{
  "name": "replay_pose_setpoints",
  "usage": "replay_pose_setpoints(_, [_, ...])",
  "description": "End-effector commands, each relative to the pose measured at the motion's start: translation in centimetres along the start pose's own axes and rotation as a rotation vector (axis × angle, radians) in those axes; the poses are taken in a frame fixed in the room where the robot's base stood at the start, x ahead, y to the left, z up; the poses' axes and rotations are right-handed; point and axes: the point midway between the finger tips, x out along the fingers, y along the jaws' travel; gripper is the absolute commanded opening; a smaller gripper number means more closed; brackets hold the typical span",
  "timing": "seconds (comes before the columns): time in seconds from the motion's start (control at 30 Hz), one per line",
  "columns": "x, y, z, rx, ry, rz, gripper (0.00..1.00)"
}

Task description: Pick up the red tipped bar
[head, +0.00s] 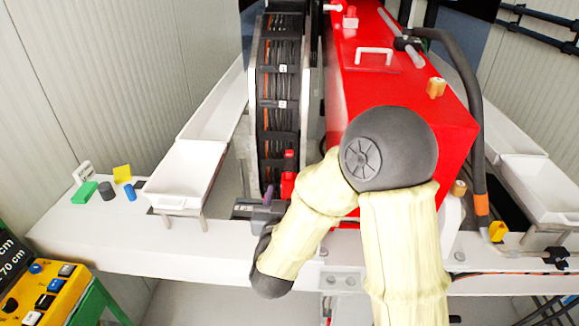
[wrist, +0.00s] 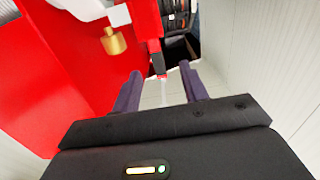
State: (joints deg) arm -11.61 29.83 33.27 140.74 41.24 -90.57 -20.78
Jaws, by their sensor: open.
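The wrist view shows a dark upright bar (wrist: 155,52) with a small red end, beside the red housing. I take it for the red tipped bar. The bar's red end lies just beyond and between the fingertips of my gripper (wrist: 160,78), which is open with nothing seen held. In the head view my gripper (head: 267,196) is beside the cable reel, just left of a small red and black part (head: 288,180), which may be the same bar. My arm hides part of that area, and I cannot tell whether a finger touches the bar.
A large red housing (head: 403,88) stands behind my arm. A cable reel (head: 280,95) stands upright left of it. White trays (head: 178,188) flank both sides. Small coloured blocks (head: 84,192) lie on the white ledge at left. A yellow control box (head: 40,290) is at lower left.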

Motion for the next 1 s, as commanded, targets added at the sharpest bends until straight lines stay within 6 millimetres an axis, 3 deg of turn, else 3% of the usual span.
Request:
replay_pose_setpoints(0.4, [6.5, 0.1, -0.2, 0.001, -0.001, 0.001, 0.44])
replay_pose_setpoints(0.83, [7.0, 0.1, -0.1, 0.0, -0.001, 0.0, 0.44])
replay_pose_setpoints(1.0, [8.3, 0.4, -0.3, 0.0, -0.002, 0.002, 0.44])
